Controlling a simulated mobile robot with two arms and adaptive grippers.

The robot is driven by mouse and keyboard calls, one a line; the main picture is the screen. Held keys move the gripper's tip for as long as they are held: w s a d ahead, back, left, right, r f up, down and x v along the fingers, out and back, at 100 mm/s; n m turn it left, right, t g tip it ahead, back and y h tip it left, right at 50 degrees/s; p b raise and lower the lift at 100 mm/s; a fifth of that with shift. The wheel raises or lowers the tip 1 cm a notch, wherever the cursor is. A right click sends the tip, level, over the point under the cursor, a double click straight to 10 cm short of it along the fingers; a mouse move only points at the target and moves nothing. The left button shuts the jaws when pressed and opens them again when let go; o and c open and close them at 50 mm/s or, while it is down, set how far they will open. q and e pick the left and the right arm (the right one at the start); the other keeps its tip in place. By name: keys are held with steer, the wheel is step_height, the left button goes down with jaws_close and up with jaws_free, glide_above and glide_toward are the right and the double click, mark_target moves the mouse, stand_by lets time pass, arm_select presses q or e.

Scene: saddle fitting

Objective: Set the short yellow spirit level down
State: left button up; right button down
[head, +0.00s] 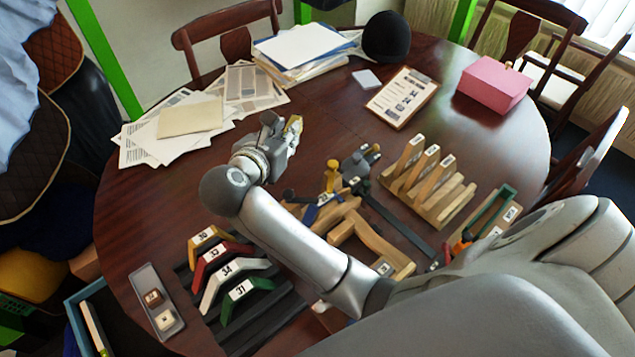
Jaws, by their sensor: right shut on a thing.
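My right gripper (284,133) is over the middle of the table, its arm reaching in from the lower right. It is shut on the short yellow spirit level (294,126), a small yellow piece showing at the fingertips. The gripper hides part of the level, and I cannot tell how far it is above the table. My left gripper is not in view.
Wooden frame parts (375,243) and a rack of numbered wooden pieces (427,180) lie to the right. Numbered coloured angle pieces (222,268) stand in front. Papers (165,138), a clipboard (403,97) and a pink box (494,84) lie farther back. Bare tabletop (170,205) is at left.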

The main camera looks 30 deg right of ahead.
steer(key=w+d+f+m+g+b, duration=0.1)
steer(key=w+f+m, duration=0.1)
steer(key=w, duration=0.1)
steer(key=b, duration=0.2)
glide_above(289, 181)
steer(key=s+a, duration=0.2)
steer(key=s, duration=0.1)
steer(key=shift+g+h, duration=0.3)
steer(key=f, duration=1.8)
steer(key=shift+s+d, duration=0.2)
steer(key=shift+f, duration=0.1)
steer(key=c, duration=1.3)
jaws_free()
steer(key=shift+f, duration=0.1)
